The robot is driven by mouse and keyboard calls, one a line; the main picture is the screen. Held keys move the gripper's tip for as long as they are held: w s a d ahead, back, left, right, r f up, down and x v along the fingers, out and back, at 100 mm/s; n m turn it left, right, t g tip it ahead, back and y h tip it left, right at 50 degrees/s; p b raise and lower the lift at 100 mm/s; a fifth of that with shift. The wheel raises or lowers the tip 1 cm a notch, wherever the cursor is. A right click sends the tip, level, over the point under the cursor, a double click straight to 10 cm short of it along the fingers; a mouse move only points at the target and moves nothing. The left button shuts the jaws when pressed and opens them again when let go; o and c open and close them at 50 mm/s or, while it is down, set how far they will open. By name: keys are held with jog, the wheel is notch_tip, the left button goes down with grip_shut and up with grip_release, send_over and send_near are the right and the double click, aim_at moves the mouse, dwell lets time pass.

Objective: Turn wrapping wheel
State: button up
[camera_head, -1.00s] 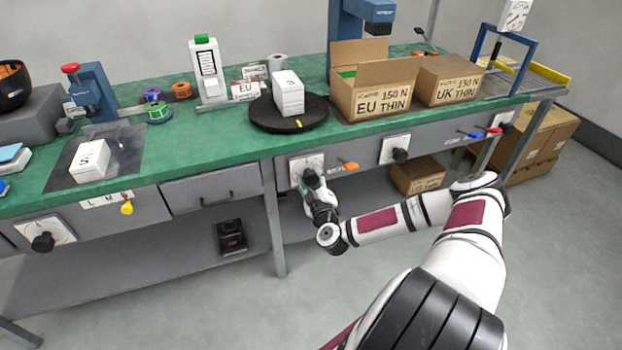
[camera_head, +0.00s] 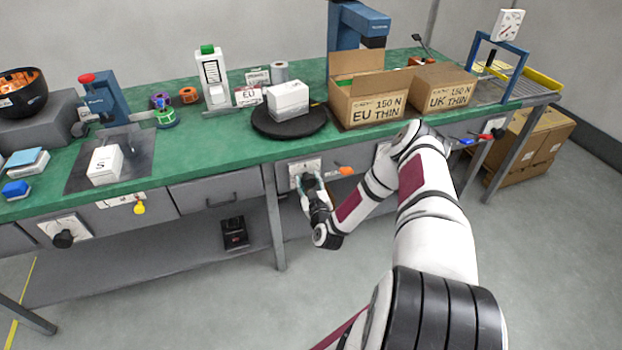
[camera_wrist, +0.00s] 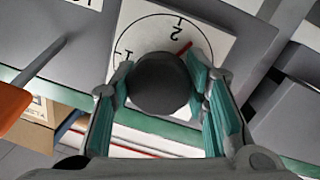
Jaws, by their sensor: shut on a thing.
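The wrapping wheel is a black round turntable (camera_head: 270,126) on the green bench, with a white box (camera_head: 288,100) on top. The box shows a long side to the front, and a small yellow mark shows at the wheel's right. Below it, on the bench front, is a white dial plate (camera_head: 298,168) with a dark round knob. In the wrist view the knob (camera_wrist: 162,84) sits between my teal-padded fingers, on the plate (camera_wrist: 215,40) marked 1 and 2 with a red line near 2. My gripper (camera_head: 308,182) is shut on this knob.
An orange handle (camera_head: 346,171) sticks out just right of the dial. The floor in front is clear.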

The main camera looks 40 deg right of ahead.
jog(key=m+y+p, duration=0.1)
jog(key=m, duration=0.8)
jog(key=m+y, duration=0.1)
jog(key=m, duration=0.2)
jog(key=shift+m, duration=0.3)
jog(key=m, duration=0.3)
jog(key=shift+y+b, duration=0.3)
jog(key=m+b, duration=0.1)
jog(key=m, duration=0.2)
jog(key=m+t+y+b, duration=0.1)
jog(key=m+b, duration=0.3)
jog(key=m, duration=0.2)
jog(key=shift+f+m, duration=0.1)
jog(key=shift+m, duration=0.2)
jog(key=m+b, duration=0.4)
jog(key=m, duration=0.1)
jog(key=shift+t, duration=0.4)
jog(key=m+b, duration=0.5)
jog(key=m, duration=0.1)
jog(key=shift+h, duration=0.3)
jog(key=m+b, duration=0.2)
jog(key=m, duration=0.1)
jog(key=m+b, duration=0.3)
jog(key=shift+t+h, duration=0.4)
jog(key=m+b, duration=0.4)
jog(key=m, duration=0.1)
jog(key=shift+h, duration=0.4)
